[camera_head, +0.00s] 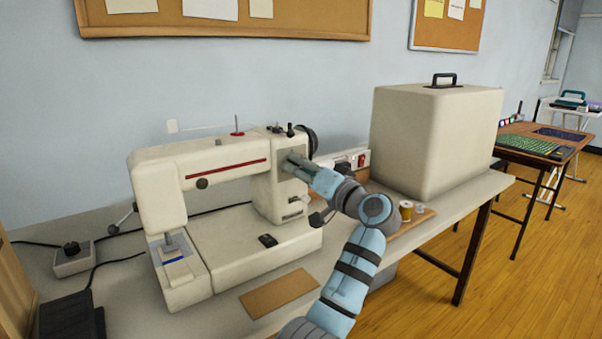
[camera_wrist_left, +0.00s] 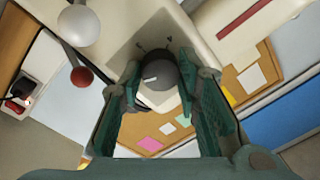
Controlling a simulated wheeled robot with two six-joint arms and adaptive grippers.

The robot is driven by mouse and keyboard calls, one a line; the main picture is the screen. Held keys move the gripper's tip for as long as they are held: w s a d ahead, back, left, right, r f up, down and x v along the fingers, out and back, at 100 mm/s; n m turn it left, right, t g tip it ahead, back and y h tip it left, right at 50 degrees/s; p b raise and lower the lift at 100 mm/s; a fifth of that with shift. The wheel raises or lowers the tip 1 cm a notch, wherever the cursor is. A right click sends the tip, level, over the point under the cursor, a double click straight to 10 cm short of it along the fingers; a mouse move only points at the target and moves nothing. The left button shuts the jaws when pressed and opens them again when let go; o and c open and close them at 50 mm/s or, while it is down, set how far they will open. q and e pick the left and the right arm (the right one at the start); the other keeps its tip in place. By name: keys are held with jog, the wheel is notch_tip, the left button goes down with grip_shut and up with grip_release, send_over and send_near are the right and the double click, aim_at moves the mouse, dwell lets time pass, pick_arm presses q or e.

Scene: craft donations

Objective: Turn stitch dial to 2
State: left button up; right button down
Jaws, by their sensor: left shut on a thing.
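The cream sewing machine (camera_head: 210,165) stands on the table, with a red stripe along its arm. My left gripper (camera_head: 290,164) is at the upper part of the machine's right-hand column and hides the dial there in the head view. In the left wrist view, the dark grey round stitch dial (camera_wrist_left: 163,70) sits between the fingers of my left gripper (camera_wrist_left: 163,98), which is shut on it. A short white mark shows on the dial's left side. Small dark marks on the panel around it are too small to read. My right gripper is not in view.
A large cream case (camera_head: 435,140) with a black handle stands right of the machine. A brown card (camera_head: 279,293) lies in front. A foot pedal box (camera_head: 73,260) with cables is at left.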

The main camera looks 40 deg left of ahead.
pick_arm(q)
jog(key=shift+f, duration=0.25)
jog(key=o, duration=1.2)
jog(key=shift+r, duration=0.1)
jog(key=shift+c, duration=0.2)
jog(key=shift+d, duration=0.1)
jog(key=v, duration=1.1)
jog(key=shift+s+d, duration=0.2)
jog(key=shift+d, duration=0.2)
